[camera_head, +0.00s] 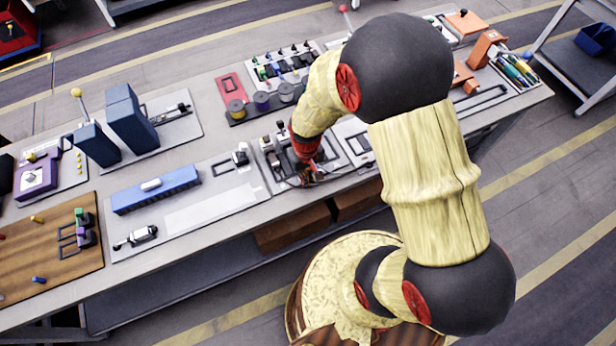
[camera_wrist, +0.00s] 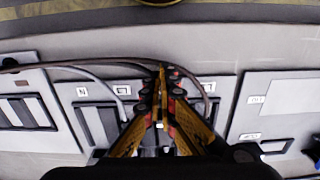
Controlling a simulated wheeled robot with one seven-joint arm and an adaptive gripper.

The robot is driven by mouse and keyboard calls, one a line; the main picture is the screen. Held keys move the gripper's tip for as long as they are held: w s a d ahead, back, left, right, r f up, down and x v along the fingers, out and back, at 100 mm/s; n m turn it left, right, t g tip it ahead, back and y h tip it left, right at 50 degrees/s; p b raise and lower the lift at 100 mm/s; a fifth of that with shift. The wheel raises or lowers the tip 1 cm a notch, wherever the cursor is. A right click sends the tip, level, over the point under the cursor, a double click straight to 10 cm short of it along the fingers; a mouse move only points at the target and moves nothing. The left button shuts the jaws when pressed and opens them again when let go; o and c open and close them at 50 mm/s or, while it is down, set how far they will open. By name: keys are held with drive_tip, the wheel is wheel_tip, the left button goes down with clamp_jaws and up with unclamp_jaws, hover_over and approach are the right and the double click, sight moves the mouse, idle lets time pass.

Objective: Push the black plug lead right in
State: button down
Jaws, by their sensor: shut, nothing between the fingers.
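My gripper (camera_wrist: 161,72) is shut and empty, its yellow and black fingers together over a small grey panel (camera_wrist: 75,97) with dark socket blocks (camera_wrist: 97,122) in the wrist view. Dark leads (camera_wrist: 100,62) run in from the left to around the fingertips, and one loops down on the right. I cannot tell which is the black plug lead; its plug is not clearly seen and may be hidden by my fingers. In the head view my gripper (camera_head: 308,172) is low over the panel's front part, and black fittings (camera_head: 271,156) show on its left.
A blue block (camera_head: 155,190) on a pale board lies to the left. Spools (camera_head: 262,101) and a row of coloured-handled items stand behind. A light panel (camera_wrist: 283,100) lies to the right in the wrist view. The bench's front edge is close.

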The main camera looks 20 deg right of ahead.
drive_tip(key=shift+w, duration=1.4)
drive_tip(key=shift+r, duration=0.1)
drive_tip(key=shift+w, duration=1.75)
drive_tip(key=shift+s, duration=0.15)
